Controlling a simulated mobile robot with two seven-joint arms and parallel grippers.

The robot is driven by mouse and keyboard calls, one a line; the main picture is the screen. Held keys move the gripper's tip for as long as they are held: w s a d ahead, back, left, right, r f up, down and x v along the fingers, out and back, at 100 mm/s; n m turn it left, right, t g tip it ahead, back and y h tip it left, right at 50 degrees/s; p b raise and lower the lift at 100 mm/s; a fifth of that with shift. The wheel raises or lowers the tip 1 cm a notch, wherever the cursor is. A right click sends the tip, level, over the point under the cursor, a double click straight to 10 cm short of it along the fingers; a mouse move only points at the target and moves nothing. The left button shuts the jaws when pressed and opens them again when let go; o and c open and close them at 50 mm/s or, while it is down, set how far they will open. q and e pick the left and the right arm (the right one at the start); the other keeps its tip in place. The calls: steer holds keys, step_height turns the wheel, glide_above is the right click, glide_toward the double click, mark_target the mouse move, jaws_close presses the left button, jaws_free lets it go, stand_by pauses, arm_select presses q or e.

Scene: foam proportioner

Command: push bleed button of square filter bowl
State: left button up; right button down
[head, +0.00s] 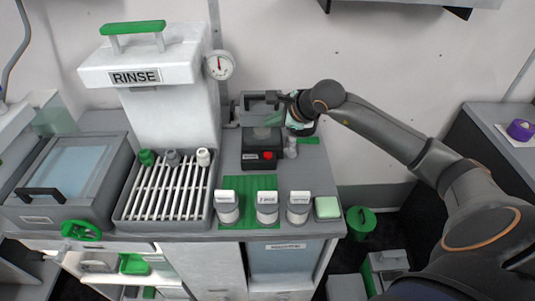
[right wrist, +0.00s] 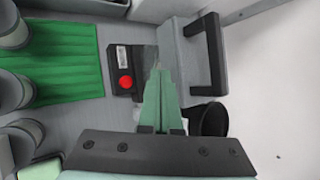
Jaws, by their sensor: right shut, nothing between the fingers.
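A dark block with a red button (head: 267,155) stands on the grey counter at the back, right of the rinse tower. A greyish, see-through piece (head: 262,134) sits above it; I cannot tell for certain whether this is the square filter bowl, and no separate bleed button can be made out. My right gripper (head: 283,119) reaches in from the right, just above and to the right of this block. Its green fingers (right wrist: 158,75) are closed together and empty, with the red button (right wrist: 125,82) to their left in the right wrist view. Contact cannot be told. My left gripper is out of view.
A unit with a black handle (head: 260,97) stands behind the block. Several white-capped containers (head: 267,207) line the front, partly on a green mat (head: 246,183). A small pale bottle (head: 291,147) stands close to the right of the block.

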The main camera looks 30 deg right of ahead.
steer(key=b, duration=0.4)
glide_above(271, 158)
step_height(271, 158, down, 8)
steer(key=shift+d+r, duration=0.1)
steer(key=shift+r, duration=0.05)
steer(key=shift+f+b, duration=0.45)
steer(key=shift+b, duration=0.15)
steer(key=shift+f, duration=0.1)
stand_by(1.2)
steer(key=shift+f+b, duration=0.35)
steer(key=shift+b, duration=0.3)
steer(key=shift+f+b, duration=0.45)
steer(key=shift+b, duration=0.1)
stand_by(0.3)
stand_by(0.4)
steer(key=shift+r+p, duration=0.4)
steer(key=shift+r, duration=0.5)
